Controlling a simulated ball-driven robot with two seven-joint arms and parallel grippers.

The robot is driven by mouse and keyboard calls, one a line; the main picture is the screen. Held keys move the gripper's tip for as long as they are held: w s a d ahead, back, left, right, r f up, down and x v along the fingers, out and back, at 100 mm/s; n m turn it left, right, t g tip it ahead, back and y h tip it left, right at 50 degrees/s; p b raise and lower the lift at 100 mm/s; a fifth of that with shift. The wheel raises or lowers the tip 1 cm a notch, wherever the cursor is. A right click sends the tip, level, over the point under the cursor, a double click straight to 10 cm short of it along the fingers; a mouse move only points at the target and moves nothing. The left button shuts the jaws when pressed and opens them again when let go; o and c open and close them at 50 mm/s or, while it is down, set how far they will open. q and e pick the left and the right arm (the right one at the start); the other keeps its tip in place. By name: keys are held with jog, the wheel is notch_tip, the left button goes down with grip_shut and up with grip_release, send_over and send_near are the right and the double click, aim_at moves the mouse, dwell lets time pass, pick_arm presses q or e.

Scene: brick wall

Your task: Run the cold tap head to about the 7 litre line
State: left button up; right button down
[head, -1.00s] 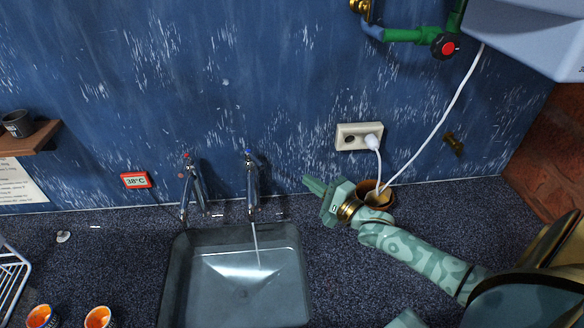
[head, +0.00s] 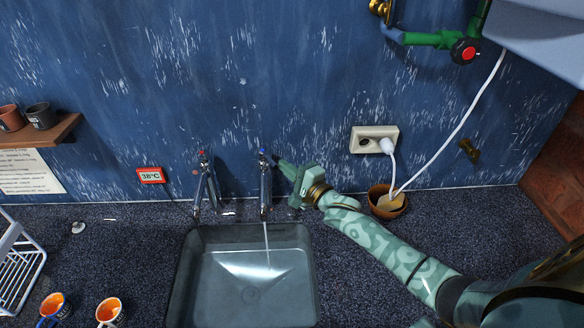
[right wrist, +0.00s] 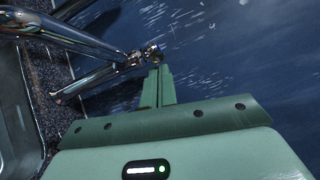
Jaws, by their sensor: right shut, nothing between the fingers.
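The cold tap (head: 265,185), with a blue-marked head, stands behind the sink (head: 302,290) and a thin stream of water runs from it. The red-marked hot tap (head: 204,185) stands left of it. My right gripper (head: 277,162) is shut and empty, its fingertips right beside the cold tap's head; in the right wrist view the shut fingers (right wrist: 158,72) point at the head of a chrome tap (right wrist: 85,45). I cannot tell whether they touch it. My left gripper is not in view. I see no readable litre line.
A red display (head: 150,175) reading 38°C is on the wall. A socket (head: 374,139) with a plugged white cable and a brown bowl (head: 388,203) are at right. Two orange-filled cups (head: 110,312) and a white rack (head: 20,265) are at left.

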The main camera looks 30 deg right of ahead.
jog(key=shift+m+h, duration=0.6)
jog(key=shift+h, duration=0.3)
jog(key=a+p, duration=0.4)
jog(key=shift+s+a+p, duration=0.2)
jog(key=shift+a+p, duration=0.15)
jog(key=shift+p, duration=0.05)
jog(key=shift+d, duration=0.1)
